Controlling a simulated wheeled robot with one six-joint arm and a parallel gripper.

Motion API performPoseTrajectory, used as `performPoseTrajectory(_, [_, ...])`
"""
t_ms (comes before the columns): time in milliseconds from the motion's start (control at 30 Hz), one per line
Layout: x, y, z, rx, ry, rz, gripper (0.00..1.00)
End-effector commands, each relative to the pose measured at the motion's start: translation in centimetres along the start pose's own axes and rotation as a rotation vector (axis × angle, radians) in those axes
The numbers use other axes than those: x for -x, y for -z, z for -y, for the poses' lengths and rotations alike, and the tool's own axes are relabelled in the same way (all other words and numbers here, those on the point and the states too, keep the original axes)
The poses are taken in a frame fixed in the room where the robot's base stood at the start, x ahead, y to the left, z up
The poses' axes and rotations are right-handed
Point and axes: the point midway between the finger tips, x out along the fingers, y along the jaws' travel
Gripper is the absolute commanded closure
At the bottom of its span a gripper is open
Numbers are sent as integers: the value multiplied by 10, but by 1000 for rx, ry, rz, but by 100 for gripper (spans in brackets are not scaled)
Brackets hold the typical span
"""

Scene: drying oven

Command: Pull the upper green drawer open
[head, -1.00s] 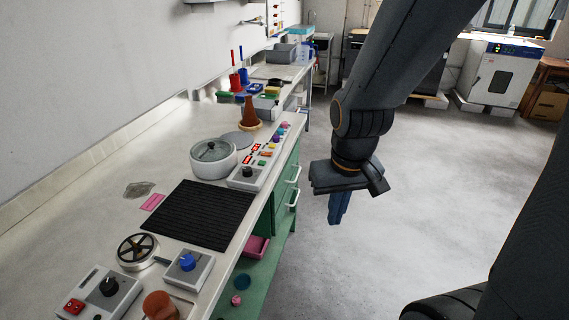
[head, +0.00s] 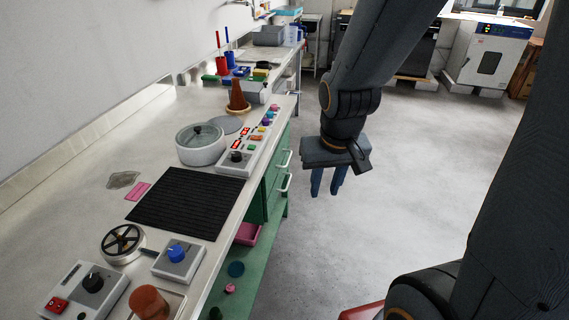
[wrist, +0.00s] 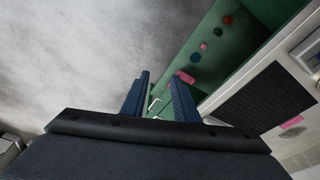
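The upper green drawer (head: 277,164) is in the front of the bench, on its right side in the head view, and looks shut. Its pale handle (head: 287,158) sticks out, with a second pale handle (head: 285,183) below it. My gripper (head: 327,190) points down in front of the drawers, to the right of the handles, apart from them. Its two blue fingers are spread with nothing between them. In the wrist view, the open fingers (wrist: 152,95) frame a pale handle (wrist: 153,104) farther off; I cannot tell which drawer it belongs to.
The bench top (head: 85,215) carries a black mat (head: 187,203), a lidded pot (head: 201,146) and control boxes. A green lower shelf (head: 245,275) holds a pink tray (head: 247,234) and small items. Grey floor (head: 420,180) to the right is clear.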

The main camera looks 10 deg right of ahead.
Motion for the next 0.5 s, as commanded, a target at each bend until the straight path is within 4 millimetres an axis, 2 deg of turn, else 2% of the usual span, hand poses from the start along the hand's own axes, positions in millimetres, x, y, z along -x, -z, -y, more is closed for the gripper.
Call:
performPoseTrajectory(33, [-25, 13, -4, -34, -3, -32, 73])
performPoseTrajectory(100, [-46, 34, -8, -87, -4, -90, 73])
performPoseTrajectory(500, [-150, 144, -26, -370, 89, -401, 73])
